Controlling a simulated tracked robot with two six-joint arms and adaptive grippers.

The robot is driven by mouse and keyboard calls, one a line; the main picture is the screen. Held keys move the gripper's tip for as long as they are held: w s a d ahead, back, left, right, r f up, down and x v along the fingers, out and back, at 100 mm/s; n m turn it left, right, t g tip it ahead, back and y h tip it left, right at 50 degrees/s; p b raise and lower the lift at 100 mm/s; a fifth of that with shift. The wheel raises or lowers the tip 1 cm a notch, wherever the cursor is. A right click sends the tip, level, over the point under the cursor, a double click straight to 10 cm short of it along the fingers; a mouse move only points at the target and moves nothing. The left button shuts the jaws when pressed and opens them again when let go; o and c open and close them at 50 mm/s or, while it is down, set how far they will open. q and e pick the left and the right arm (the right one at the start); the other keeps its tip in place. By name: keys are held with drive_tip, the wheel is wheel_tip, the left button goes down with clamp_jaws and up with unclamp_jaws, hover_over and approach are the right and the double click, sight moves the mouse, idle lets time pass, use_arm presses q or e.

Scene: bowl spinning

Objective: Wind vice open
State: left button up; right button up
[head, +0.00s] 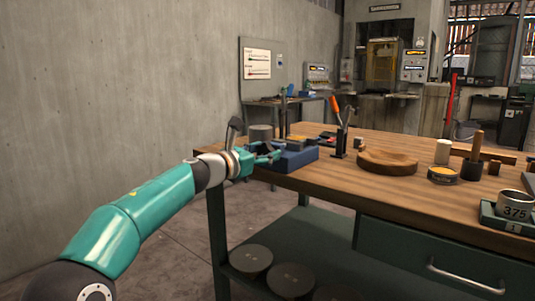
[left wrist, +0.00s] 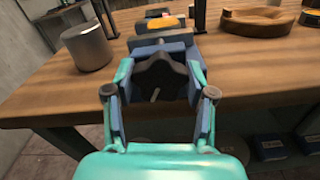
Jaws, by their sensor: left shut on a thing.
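The blue vice (head: 297,157) sits at the near left corner of the wooden bench. In the left wrist view its blue body (left wrist: 160,47) lies straight ahead, with a dark star-shaped hand knob (left wrist: 160,82) on its near side. My left gripper (head: 268,154) reaches in from the left at the bench edge. In the left wrist view its teal fingers, with blue inner pads, stand on both sides of the knob and are shut on it. The knob is hidden behind the gripper in the head view. I cannot tell how wide the vice jaws stand. My right gripper is not in view.
On the bench (head: 330,180) are a grey cylinder (left wrist: 86,47) left of the vice, a tool holder (head: 340,142), and a round wooden board (head: 387,162). Farther right are a yellow-topped tin (head: 443,174) and a can marked 375 (head: 514,205). A concrete wall stands left.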

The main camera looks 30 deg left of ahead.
use_arm(q)
drive_tip(key=shift+w+d+f, duration=0.1)
drive_tip(key=shift+d, duration=0.5)
drive_tip(key=shift+a, duration=0.35)
drive_tip(key=shift+c, duration=0.2)
drive_tip(key=shift+a, duration=0.1)
